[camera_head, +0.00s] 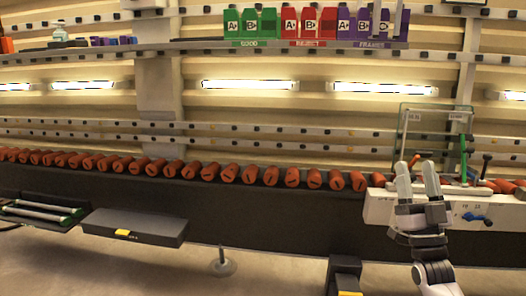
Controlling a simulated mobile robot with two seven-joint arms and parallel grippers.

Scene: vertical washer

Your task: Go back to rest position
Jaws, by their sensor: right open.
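My right gripper (417,182) is in the lower right of the head view, at the end of my arm coming up from the bottom edge. Its two light grey fingers point up and stand apart, with nothing seen between them. It is in front of the white machine block (379,208) at the conveyor's right end; I cannot tell whether it touches the block. My left gripper is not in view.
A conveyor with a row of orange-red rollers (229,173) crosses the view. A clear-walled fixture (431,134) with a green lever (463,158) stands behind the gripper. Green, red and purple bins (250,25) sit on the upper shelf. A dark drawer (135,226) juts out at left.

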